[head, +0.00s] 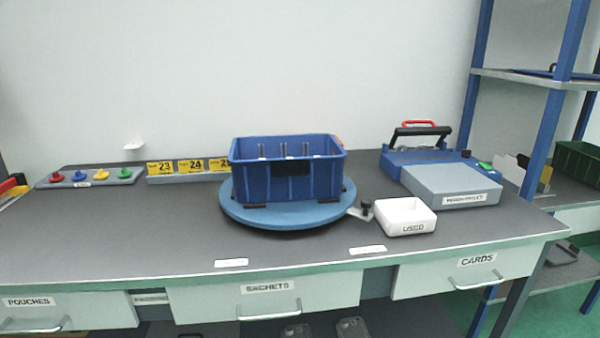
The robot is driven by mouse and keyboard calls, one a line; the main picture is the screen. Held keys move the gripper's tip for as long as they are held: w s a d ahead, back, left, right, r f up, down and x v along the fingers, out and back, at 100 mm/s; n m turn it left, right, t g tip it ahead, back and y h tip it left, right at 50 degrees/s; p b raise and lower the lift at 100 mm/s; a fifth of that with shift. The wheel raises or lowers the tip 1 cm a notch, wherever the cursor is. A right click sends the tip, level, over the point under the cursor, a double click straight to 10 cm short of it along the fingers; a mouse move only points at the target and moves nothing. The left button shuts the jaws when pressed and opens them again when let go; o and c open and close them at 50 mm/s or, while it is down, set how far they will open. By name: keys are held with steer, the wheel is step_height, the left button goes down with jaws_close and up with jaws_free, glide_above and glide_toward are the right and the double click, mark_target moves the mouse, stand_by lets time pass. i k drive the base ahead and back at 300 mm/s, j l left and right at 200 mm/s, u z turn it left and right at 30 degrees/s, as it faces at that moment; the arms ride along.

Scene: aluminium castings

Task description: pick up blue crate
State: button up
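A blue crate (267,182) stands upright on a round blue turntable (247,213) near the middle of the grey-topped workbench. Its open top shows a few thin upright grey pieces inside, and an orange bit shows at its right rear rim. A dark label area is on its front wall. The rest of its contents is hidden by the front wall. My gripper is not in view.
A white tray marked USED (405,228) sits right of the turntable, beside a small black-knobbed lever (362,211). A blue-grey machine (450,184) stands farther right, a coloured-knob panel (90,178) at left. The bench front (120,240) is mostly clear.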

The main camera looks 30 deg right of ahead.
mark_target(291, 167)
steer(key=j+z, duration=0.15)
steer(key=z, duration=0.2)
steer(key=j+z, duration=0.15)
steer(key=z, duration=0.2)
steer(key=i+j+z, duration=0.1)
steer(key=z, duration=0.2)
steer(key=j+z, duration=0.3)
steer(key=j, duration=0.2)
steer(key=k+j+z, duration=0.15)
steer(key=j+z, duration=0.15)
steer(key=j, duration=0.2)
steer(key=k+j, duration=0.1)
steer(key=j, duration=0.25)
steer(key=k+j+z, duration=0.1)
steer(key=j, duration=0.25)
steer(key=k+j, duration=0.1)
steer(key=j, duration=0.2)
steer(key=i+j, duration=0.6)
steer(key=i, duration=0.75)
